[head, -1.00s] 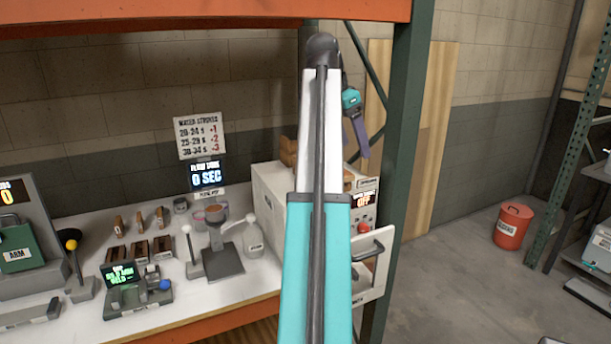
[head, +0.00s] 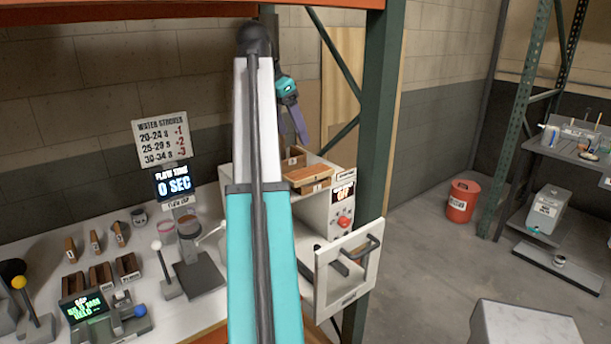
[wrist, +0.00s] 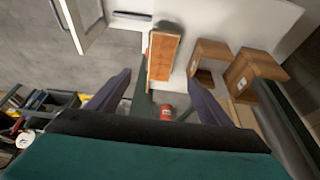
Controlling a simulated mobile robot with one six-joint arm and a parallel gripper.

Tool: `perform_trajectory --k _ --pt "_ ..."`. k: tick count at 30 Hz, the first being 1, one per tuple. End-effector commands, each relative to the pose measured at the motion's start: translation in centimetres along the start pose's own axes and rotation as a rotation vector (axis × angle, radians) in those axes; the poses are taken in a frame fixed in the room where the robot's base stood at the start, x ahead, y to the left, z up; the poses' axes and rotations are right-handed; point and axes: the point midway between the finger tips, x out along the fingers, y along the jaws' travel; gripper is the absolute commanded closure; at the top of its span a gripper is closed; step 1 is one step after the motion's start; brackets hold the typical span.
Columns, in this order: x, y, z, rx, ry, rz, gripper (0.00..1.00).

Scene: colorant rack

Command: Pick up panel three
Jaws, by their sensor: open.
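Wooden panels lie on top of the white oven-like box (head: 318,212). In the head view, a flat orange-brown panel (head: 309,175) lies near its front edge, with a smaller brown block (head: 293,157) behind it. Their labels are too small to read, so I cannot tell which is panel three. In the wrist view, the orange-brown panel (wrist: 164,58) shows ahead of and between my fingers, with two brown blocks, one nearer (wrist: 207,55) and one farther right (wrist: 252,72). My gripper (wrist: 158,79) is open and empty. Its purple fingers also show above the box in the head view (head: 297,124).
The box's front door (head: 348,290) stands open with a handle. A green rack post (head: 379,150) rises just right of the box. The bench at left holds several tools, wooden blocks and a timer display (head: 174,182). A red bucket (head: 462,202) stands on open floor.

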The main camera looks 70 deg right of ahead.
Motion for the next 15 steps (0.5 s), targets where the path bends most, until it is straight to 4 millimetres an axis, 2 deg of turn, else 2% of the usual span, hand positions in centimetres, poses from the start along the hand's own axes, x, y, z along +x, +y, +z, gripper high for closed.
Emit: perform_trajectory --k 8,15 --pt "1.2 0.0 0.2 -0.003 -0.001 0.001 0.27" --pt "4.1 0.0 0.2 -0.003 -0.001 0.0 0.27"
